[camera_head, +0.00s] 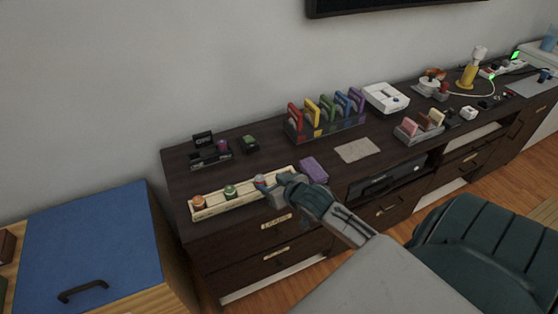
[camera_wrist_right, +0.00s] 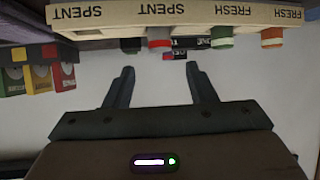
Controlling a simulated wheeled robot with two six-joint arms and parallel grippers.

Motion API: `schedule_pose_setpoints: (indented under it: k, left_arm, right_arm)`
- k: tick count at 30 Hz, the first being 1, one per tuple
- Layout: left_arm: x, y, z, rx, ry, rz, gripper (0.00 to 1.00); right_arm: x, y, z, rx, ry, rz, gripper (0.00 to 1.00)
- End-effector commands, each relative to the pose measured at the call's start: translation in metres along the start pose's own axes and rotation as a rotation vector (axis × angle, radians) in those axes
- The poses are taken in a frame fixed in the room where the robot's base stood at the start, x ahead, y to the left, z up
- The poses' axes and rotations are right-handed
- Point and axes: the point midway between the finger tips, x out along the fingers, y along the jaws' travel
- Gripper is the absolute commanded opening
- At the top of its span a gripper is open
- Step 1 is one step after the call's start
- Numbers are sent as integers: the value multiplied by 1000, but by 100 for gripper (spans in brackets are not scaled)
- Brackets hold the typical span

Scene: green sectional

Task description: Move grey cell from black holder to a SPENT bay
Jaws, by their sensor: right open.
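A long cream tray (camera_head: 235,206) lies along the front left of the dark cabinet. In the right wrist view the tray (camera_wrist_right: 120,14) appears upside down, with two SPENT and two FRESH labels. The grey cell with a reddish end (camera_wrist_right: 159,43) stands at the SPENT bay beside the FRESH side; it shows in the head view (camera_head: 260,182). A green cell (camera_head: 229,191) and an orange cell (camera_head: 198,202) stand at the FRESH bays. A black holder (camera_head: 210,157) is behind the tray. My right gripper (camera_wrist_right: 163,75) is open and empty, just short of the grey cell.
A purple block (camera_head: 314,170) lies close beside my right gripper. A rack of coloured upright items (camera_head: 325,128) stands behind it. A grey mat (camera_head: 358,150) lies to the right. A blue-topped box (camera_head: 90,240) stands left of the cabinet, and a dark green chair (camera_head: 480,245) at right.

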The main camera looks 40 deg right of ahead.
Motion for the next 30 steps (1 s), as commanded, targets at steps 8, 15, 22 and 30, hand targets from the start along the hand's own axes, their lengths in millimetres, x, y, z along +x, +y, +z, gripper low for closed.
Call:
schedule_pose_setpoints:
  k: [8,15,22,30]
  left_arm:
    - [1,0,0,0,-1,0,36]
    - [1,0,1,0,-1,0,36]
    - [1,0,1,0,-1,0,36]
    - [1,0,2,0,-1,0,36]
  right_arm:
    - [-36,0,0,-1,0,0,51]
    - [-40,0,0,2,0,-1,51]
    - [-39,0,0,1,0,-1,51]
    - [-46,-6,13,-3,-42,9,51]
